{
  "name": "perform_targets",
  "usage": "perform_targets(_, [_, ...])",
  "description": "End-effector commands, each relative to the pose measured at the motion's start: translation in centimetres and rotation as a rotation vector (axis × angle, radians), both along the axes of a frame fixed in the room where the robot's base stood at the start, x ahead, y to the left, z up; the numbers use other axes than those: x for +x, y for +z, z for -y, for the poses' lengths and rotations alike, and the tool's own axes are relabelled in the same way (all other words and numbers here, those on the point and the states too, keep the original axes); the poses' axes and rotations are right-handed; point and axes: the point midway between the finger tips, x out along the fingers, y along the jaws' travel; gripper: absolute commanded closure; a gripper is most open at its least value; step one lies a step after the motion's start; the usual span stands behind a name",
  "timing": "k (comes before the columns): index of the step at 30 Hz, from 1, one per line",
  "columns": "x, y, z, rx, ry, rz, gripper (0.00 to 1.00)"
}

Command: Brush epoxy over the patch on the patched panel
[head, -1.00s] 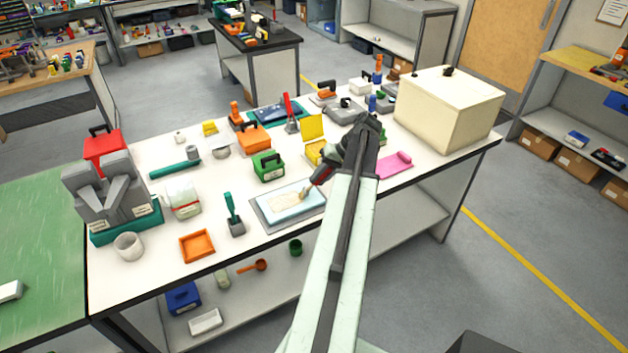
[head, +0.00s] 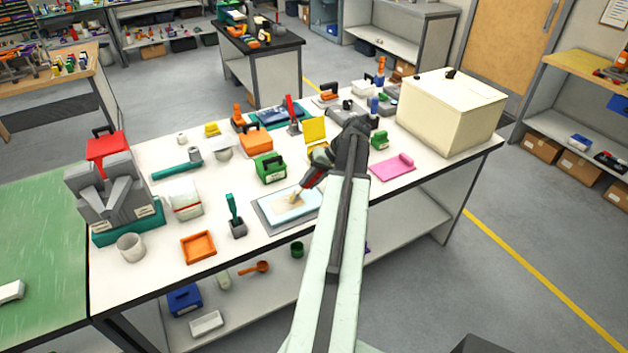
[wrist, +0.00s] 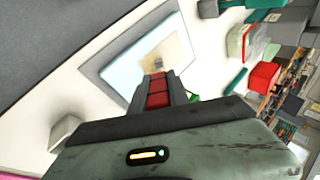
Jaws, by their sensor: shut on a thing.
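The patched panel (head: 272,210) is a pale blue plate in a grey tray near the table's front edge. It also shows in the wrist view (wrist: 122,74). A tan patch (wrist: 179,47) lies on it. The fingers and arm hide most of the brush. I cannot tell whether the tip touches, or whether epoxy covers the patch.
A dark holder with a teal-handled tool (head: 233,212) and an orange tray (head: 198,247) stand left of the panel. A green box (head: 270,168) is behind it. A pink sheet (head: 391,167) and a large cream box (head: 452,110) are to the right.

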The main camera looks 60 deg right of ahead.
Motion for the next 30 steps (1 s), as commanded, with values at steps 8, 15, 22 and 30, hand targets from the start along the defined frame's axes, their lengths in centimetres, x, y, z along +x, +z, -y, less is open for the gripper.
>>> perform_targets(8, [0.9, 0.1, -1.7, 0.0, 0.004, -0.001, 1.0])
perform_targets(15, [1.9, 0.2, -3.2, 0.0, 0.001, 0.0, 1.0])
perform_targets(22, [2.2, 0.2, -3.7, 0.0, 0.003, -0.001, 1.0])
perform_targets(30, [3.6, 0.1, -6.0, 0.0, 0.002, 0.0, 1.0])
